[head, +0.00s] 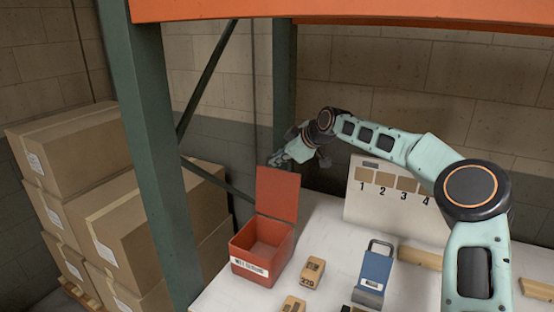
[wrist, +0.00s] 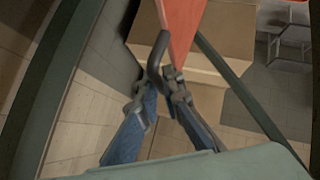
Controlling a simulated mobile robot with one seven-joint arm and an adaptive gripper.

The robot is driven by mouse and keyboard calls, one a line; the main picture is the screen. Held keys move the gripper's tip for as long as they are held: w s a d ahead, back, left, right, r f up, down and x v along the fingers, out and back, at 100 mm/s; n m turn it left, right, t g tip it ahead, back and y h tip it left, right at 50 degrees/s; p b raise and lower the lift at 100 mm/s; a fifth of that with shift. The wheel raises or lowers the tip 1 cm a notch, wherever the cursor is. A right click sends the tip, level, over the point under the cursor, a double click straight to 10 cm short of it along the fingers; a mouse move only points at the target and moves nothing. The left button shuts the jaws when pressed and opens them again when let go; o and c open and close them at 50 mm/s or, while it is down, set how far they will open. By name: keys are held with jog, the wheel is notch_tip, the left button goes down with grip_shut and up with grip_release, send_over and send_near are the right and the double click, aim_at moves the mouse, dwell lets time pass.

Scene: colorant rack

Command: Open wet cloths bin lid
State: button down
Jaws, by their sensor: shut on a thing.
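The red wet cloths bin (head: 263,252) stands at the left end of the white table, with a white label on its front. Its lid (head: 277,194) is raised roughly upright at the back, and the inside of the bin shows. My gripper (head: 279,158) is at the lid's top edge, reaching over from behind. In the wrist view my gripper (wrist: 163,80) is shut on a dark curved handle (wrist: 154,60) at the edge of the red lid (wrist: 182,22). The far part of the handle is hidden by the fingers.
A green rack post (head: 155,150) stands left of the bin, and an orange beam (head: 350,12) crosses above. Small tan blocks (head: 313,272) and a blue case (head: 375,272) are right of the bin. A numbered board (head: 390,208) stands behind. Cardboard boxes (head: 75,150) are stacked left.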

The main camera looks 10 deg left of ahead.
jog(key=c, duration=2.1)
grip_release()
jog(key=shift+a, duration=0.1)
jog(key=v, duration=1.2)
jog(key=shift+s, duration=0.1)
